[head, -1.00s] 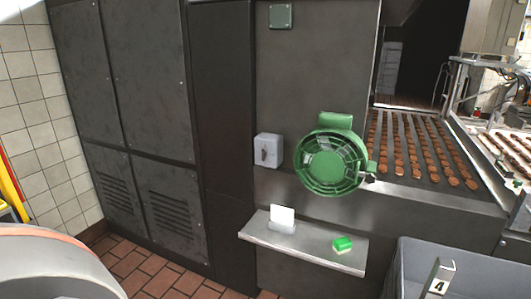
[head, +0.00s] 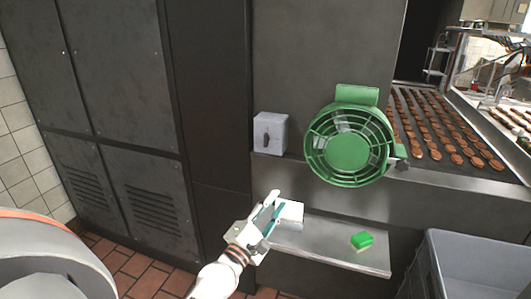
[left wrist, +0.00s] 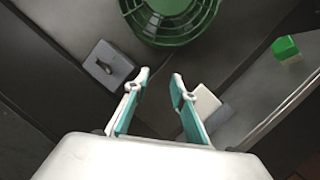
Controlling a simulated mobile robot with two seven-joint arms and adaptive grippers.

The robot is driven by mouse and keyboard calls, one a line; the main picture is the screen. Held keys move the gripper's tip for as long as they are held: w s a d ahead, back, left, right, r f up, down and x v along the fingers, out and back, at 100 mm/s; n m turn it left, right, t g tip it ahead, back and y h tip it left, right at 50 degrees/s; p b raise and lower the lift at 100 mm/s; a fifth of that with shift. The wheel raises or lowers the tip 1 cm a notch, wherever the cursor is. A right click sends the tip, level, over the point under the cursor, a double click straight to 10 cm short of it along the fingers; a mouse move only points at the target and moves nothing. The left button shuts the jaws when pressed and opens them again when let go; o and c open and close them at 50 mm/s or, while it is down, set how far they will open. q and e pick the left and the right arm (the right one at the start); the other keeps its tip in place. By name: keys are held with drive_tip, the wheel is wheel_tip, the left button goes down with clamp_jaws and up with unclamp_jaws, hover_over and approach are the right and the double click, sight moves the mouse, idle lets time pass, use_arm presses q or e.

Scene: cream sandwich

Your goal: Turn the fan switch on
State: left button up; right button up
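The fan switch is a grey box (head: 270,133) with a dark knob, fixed to the dark machine wall left of the green fan (head: 349,146). In the left wrist view the switch box (left wrist: 108,66) is at the upper left and the fan (left wrist: 170,18) at the top. My left gripper (head: 272,205) is below the switch, in front of the shelf's left end, touching nothing that I can see. In the left wrist view its two fingers (left wrist: 160,82) stand apart with nothing between them. My right gripper is not in view.
A grey bin (head: 470,265) stands at the lower right. A conveyor with rows of brown biscuits (head: 440,130) runs behind the fan. The wall around the switch is clear.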

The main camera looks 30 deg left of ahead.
sight(265, 141)
use_arm(q)
drive_tip(key=w+a+r+n+y, duration=0.1)
drive_tip(key=w+a+r+n, duration=0.2)
drive_tip(key=r+n, duration=0.1)
drive_tip(key=w+a+r+n+t+y, duration=0.1)
drive_tip(key=w+a+r+n+y, duration=0.1)
drive_tip(key=n, duration=0.4)
drive_tip(key=w+a+r+n+y, duration=0.2)
drive_tip(key=w+a+r+n, duration=0.2)
drive_tip(key=a+r+n, duration=0.1)
drive_tip(key=shift+w+a+r+t, duration=0.15)
drive_tip(key=shift+a+r+t, duration=0.15)
drive_tip(key=shift+r+t, duration=0.1)
drive_tip(key=shift+w+r, duration=0.1)
drive_tip(key=shift+w, duration=0.25)
drive_tip(key=shift+w+a, duration=0.15)
drive_tip(key=shift+w, duration=0.15)
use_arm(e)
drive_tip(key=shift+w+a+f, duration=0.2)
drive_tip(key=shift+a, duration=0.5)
use_arm(q)
clamp_jaws()
